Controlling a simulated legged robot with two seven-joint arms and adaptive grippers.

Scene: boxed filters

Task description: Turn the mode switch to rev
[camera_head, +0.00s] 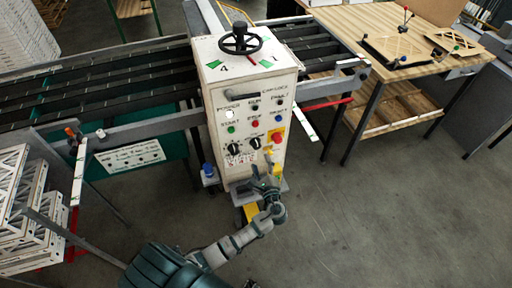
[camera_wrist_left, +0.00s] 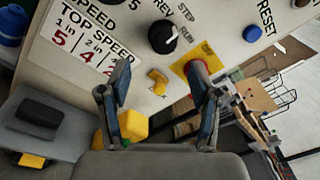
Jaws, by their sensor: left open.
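The mode switch, a black round knob (camera_head: 256,143) with a pale pointer line, sits on the front of the cream control cabinet (camera_head: 246,95). In the left wrist view the knob (camera_wrist_left: 163,36) has the words REV, STEP and RUN around it. Its pale line slants to the lower left and upper right; which end points is unclear. My left gripper (camera_head: 265,183) is open and empty, below and in front of the panel. In the left wrist view its spread fingers (camera_wrist_left: 157,88) are below the knob, apart from it. My right gripper is not in view.
Beside the switch are the speed knob (camera_head: 234,148), a red stop button (camera_head: 277,138) on a yellow plate and a blue button (camera_wrist_left: 252,33). A conveyor (camera_head: 100,82) runs behind; a wooden table (camera_head: 350,25) stands right.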

